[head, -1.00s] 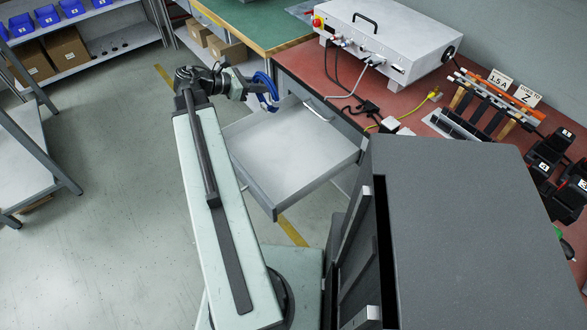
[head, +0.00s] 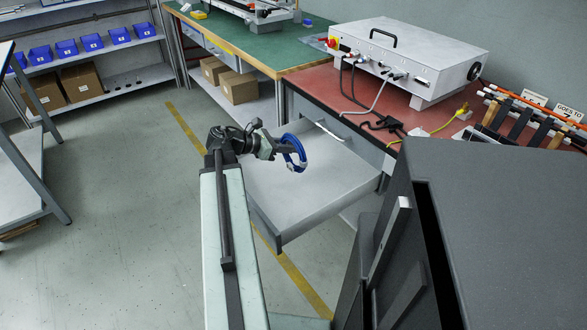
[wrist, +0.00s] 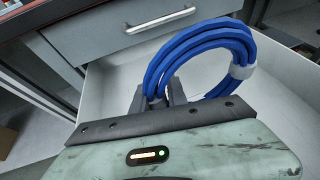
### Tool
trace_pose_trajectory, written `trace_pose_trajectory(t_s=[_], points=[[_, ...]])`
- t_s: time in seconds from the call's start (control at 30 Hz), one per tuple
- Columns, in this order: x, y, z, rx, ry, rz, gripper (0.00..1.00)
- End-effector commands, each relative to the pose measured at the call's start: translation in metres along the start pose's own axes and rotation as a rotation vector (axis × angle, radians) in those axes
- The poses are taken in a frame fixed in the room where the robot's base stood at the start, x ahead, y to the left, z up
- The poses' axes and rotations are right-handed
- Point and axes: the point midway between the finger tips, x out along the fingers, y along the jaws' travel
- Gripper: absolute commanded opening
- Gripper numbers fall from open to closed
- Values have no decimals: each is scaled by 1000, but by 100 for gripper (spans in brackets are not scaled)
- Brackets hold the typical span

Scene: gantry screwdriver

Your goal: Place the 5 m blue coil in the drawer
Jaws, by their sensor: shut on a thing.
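The blue coil (head: 296,150) is held by my gripper (head: 283,150) above the open drawer (head: 310,205). In the wrist view the blue coil (wrist: 205,55) stands upright as a loop, with a pale band around its right side. My gripper (wrist: 163,98) is shut on the coil's lower left part; its fingertips are partly hidden by the coil. The drawer's pale inner floor and walls (wrist: 285,85) show behind and below the coil. The drawer looks empty where it shows. Any length marking on the coil cannot be read.
A red-topped bench (head: 325,88) stands above the drawer, carrying a grey case (head: 405,60), cables and a yellow plug lead (head: 445,122). A green-topped bench (head: 245,45) is behind. A closed drawer front (wrist: 130,45) shows in the wrist view.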

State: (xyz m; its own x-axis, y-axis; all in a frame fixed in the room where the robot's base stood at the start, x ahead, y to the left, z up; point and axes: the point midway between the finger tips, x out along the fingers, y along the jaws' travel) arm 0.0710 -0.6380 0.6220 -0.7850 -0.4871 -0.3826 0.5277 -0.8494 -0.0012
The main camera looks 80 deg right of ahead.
Motion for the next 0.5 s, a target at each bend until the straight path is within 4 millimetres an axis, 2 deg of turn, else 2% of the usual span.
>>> trace_pose_trajectory(t_s=[0.17, 0.37, 0.5], points=[[4, 0, -8, 0, -1, -1, 0], [16, 0, -38, 0, -1, -1, 0], [15, 0, -35, 0, -1, -1, 0]])
